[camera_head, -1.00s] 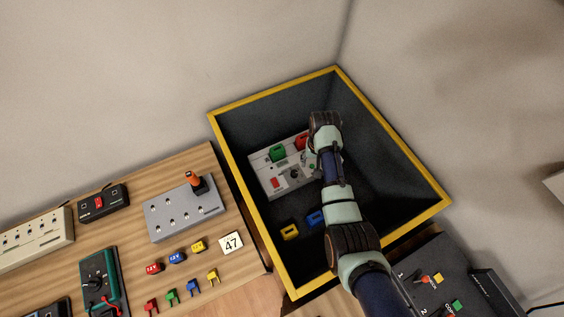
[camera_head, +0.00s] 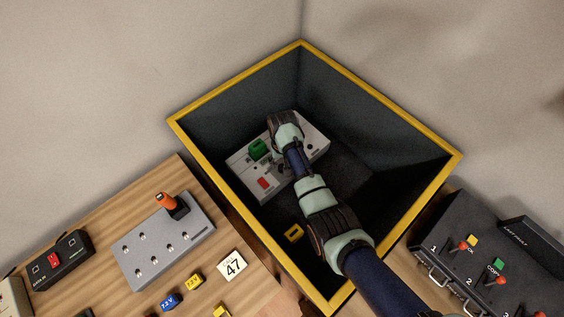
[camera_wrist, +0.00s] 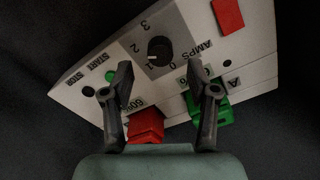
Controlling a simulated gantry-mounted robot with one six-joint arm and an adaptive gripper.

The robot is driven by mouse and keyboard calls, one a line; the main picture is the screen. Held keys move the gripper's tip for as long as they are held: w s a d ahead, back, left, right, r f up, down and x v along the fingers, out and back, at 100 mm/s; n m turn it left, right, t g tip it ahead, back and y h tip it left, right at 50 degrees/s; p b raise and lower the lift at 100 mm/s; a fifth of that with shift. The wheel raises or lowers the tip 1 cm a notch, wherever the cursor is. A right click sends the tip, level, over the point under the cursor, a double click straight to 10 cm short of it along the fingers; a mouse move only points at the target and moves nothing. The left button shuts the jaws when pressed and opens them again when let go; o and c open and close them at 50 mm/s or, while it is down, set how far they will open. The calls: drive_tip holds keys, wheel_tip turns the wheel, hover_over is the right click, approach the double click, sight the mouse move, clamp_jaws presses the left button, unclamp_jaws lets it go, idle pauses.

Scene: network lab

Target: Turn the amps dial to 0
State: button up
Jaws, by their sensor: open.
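The amps dial (camera_wrist: 159,51) is a round black knob with a white pointer mark on a grey square, labelled AMPS, with numbers such as 0, 1, 2 and 3 around it. Its pointer appears to be near the 1. It sits on a pale control panel (camera_wrist: 95,66), which also shows in the head view (camera_head: 243,165) inside the yellow-rimmed bin. My gripper (camera_wrist: 160,72) is open, its two dark fingers either side of the space just below the dial in the wrist view, apart from it. In the head view my arm hides the dial.
The panel carries a green block (camera_wrist: 212,104), a red block (camera_wrist: 147,124) and a red rectangle (camera_wrist: 228,15). The bin's yellow rim (camera_head: 233,82) and dark walls surround the panel. A bench (camera_head: 88,225) stands left.

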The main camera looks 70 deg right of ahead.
sight(282, 167)
wheel_tip(282, 167, down, 4)
drive_tip(key=shift+f+b, duration=0.2)
drive_tip(key=shift+b, duration=0.55)
drive_tip(key=shift+r, duration=0.1)
clamp_jaws()
